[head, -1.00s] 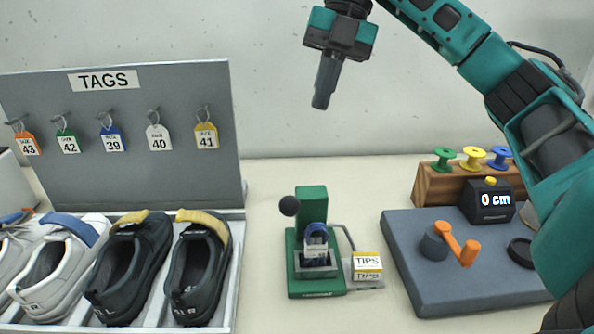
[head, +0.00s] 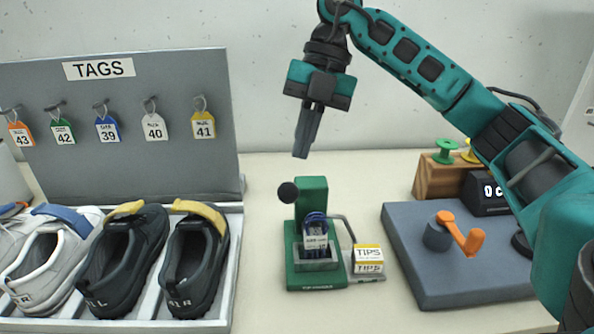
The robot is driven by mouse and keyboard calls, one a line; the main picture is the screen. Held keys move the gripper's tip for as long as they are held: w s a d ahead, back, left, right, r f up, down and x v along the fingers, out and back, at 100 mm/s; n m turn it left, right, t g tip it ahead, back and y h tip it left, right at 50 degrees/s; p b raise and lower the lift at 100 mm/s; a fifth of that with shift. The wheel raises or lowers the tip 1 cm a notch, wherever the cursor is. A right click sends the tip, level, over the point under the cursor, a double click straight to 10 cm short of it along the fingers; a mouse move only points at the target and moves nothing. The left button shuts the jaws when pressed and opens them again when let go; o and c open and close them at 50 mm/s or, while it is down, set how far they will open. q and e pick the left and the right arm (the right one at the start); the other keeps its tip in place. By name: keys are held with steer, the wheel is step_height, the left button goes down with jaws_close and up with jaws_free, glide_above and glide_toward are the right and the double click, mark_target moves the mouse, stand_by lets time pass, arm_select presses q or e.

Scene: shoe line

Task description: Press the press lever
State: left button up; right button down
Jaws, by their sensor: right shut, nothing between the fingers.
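The green press (head: 312,190) stands in the middle of the table. Its lever ends in a black ball knob (head: 288,193) on the upper left side. A dark blue looped piece with a pale label (head: 316,236) sits at the front of the press. My right gripper (head: 301,155) is shut and empty, pointing down, and appears in the picture a little above the knob, apart from it. My left gripper is not in view.
A TAGS board (head: 150,150) with several hanging tags and a tray of shoes (head: 225,290) stand on the left. A TIPS box (head: 368,258) is right of the press. A grey slab (head: 440,285) with an orange crank (head: 461,234) lies further right.

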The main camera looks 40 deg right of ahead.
mark_target(291, 183)
steer(key=shift+x, duration=1.95)
